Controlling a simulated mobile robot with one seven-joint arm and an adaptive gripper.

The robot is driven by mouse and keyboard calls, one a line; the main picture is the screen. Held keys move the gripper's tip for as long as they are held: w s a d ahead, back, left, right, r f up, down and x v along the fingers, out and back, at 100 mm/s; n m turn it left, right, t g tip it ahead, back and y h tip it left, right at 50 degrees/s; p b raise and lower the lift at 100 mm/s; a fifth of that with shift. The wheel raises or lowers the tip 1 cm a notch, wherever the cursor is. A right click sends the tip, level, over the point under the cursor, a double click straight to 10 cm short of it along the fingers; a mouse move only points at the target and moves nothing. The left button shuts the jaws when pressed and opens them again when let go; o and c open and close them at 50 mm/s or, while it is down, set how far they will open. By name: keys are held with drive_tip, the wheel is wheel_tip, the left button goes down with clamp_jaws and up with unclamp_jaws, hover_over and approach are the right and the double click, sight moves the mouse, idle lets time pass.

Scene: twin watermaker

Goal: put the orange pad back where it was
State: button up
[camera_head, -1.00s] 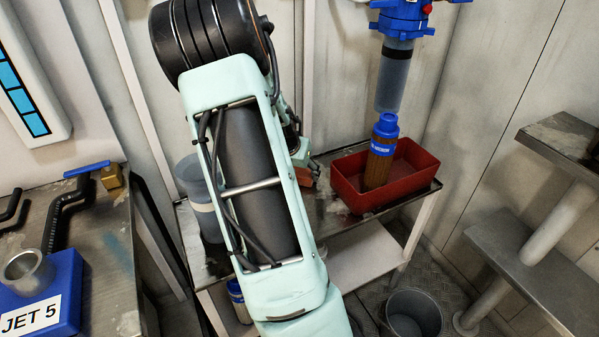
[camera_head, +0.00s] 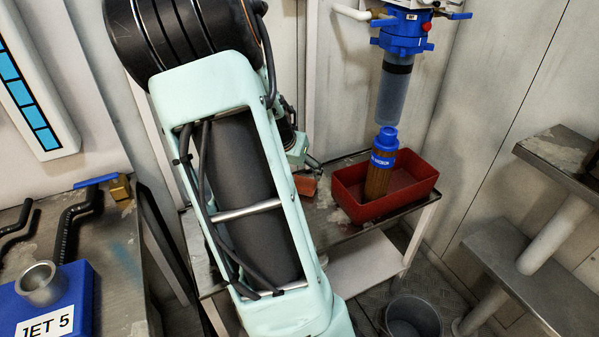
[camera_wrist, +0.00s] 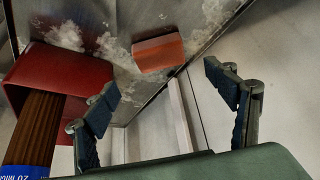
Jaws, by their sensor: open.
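The orange pad (camera_wrist: 158,52) lies on the metal table (camera_wrist: 120,15), close to its edge, in the wrist view. In the head view the pad (camera_head: 305,186) shows partly beside my arm, left of the red tray. My gripper (camera_wrist: 165,95) is open and empty, its two blue-padded fingers spread wide. In the wrist view the pad appears beyond the fingertips, between them and apart from both. In the head view my gripper is mostly hidden behind my arm; only a small part shows close by the pad.
A red tray (camera_head: 425,182) stands right of the pad and holds a brown filter cartridge (camera_head: 378,180) with a blue cap. A clear filter housing (camera_head: 393,92) hangs above. A grey bucket (camera_head: 412,318) stands on the floor. White crusty patches (camera_wrist: 65,35) mark the tabletop.

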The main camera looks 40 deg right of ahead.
drive_tip(key=shift+p+v, duration=0.4)
drive_tip(key=shift+v, duration=1.25)
